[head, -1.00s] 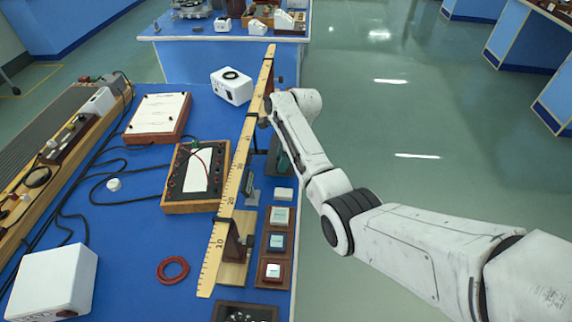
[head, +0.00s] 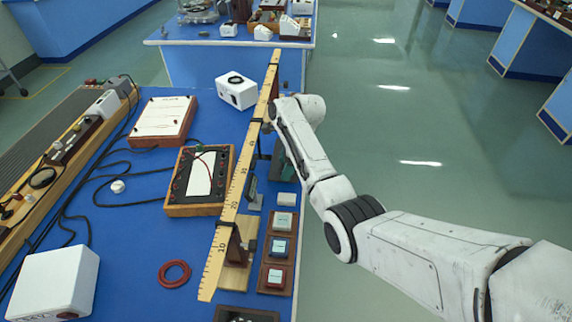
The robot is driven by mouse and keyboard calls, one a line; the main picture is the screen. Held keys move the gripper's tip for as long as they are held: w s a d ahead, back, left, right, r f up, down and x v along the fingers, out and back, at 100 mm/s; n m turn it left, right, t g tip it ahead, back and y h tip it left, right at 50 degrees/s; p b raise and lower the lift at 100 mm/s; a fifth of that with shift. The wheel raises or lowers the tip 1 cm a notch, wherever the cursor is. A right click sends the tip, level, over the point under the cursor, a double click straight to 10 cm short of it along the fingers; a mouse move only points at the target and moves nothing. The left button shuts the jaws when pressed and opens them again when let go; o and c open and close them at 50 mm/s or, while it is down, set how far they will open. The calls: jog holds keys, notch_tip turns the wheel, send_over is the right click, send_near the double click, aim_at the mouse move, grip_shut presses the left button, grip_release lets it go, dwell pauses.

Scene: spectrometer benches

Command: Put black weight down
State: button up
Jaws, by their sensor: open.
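I cannot make out a black weight for certain. My white arm reaches in from the right to the bench's right edge. My gripper (head: 267,127) shows only as a small dark part at the arm's end, beside the upper half of a long wooden ruler (head: 240,180). The ruler and arm hide most of it; it is open. No held object shows. A dark green object (head: 279,160) stands just below the arm's end, right of the ruler; I cannot tell what it is. The blue bench top (head: 130,240) lies under all this.
A wooden meter box (head: 199,180) and a white box with a black dial (head: 236,91) stand left of the ruler. A tray of coloured square blocks (head: 277,246) lies at the right edge. A red ring (head: 174,273) lies in front, with clear bench around it.

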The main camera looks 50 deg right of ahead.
jog(key=v, duration=1.2)
jog(key=s+a+f+n, duration=0.3)
jog(key=s+f+n, duration=0.1)
jog(key=s+a+f+n+h, duration=0.1)
jog(key=s+a+f+n, duration=0.2)
jog(key=s+a+f, duration=0.1)
jog(key=s+a+f+n, duration=0.3)
jog(key=s+a+n, duration=0.1)
jog(key=shift+s+a+f+n, duration=0.15)
jog(key=shift+s+f+n, duration=0.15)
jog(key=shift+s+f, duration=0.1)
jog(key=s+a+n, duration=0.3)
jog(key=s+n, duration=0.1)
jog(key=s, duration=0.2)
jog(key=s+a+f+n+h, duration=0.1)
jog(key=s+a+n, duration=0.1)
jog(key=s+n, duration=0.3)
jog(key=s+a+f+n+g, duration=0.1)
jog(key=s+a+n, duration=0.2)
jog(key=s+n, duration=0.2)
jog(key=s, duration=0.3)
jog(key=shift+s+a, duration=0.3)
jog(key=shift+s, duration=0.1)
jog(key=shift+f, duration=0.1)
